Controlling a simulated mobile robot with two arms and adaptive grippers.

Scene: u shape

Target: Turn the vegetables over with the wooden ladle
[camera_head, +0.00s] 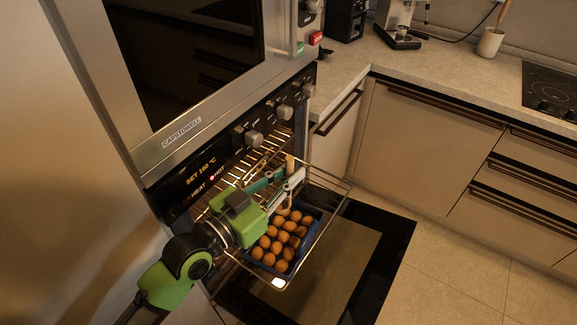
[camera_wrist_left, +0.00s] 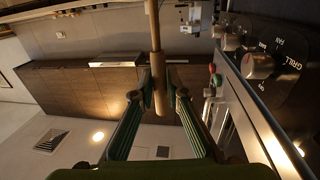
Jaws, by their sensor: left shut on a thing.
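My left gripper (camera_head: 292,180) is shut on the wooden ladle (camera_head: 290,163), whose handle stands roughly upright between the fingers. The handle also shows between the fingertips in the left wrist view (camera_wrist_left: 155,40). The ladle's lower part (camera_head: 284,208) hangs at the back edge of a dark blue tray (camera_head: 317,226). I cannot tell whether it touches the vegetables. The vegetables (camera_head: 283,240) are round and brown, lying in rows in the tray. The gripper is above the tray's back left part and hides some of it. My right gripper is not in view.
The tray sits on a wire rack (camera_head: 334,205) pulled out of the lit oven. The open oven door (camera_head: 345,265) lies flat below. Oven knobs (camera_head: 254,138) are close behind my arm. Counter and drawers (camera_head: 425,130) stand to the right, with open floor (camera_head: 470,270) in front.

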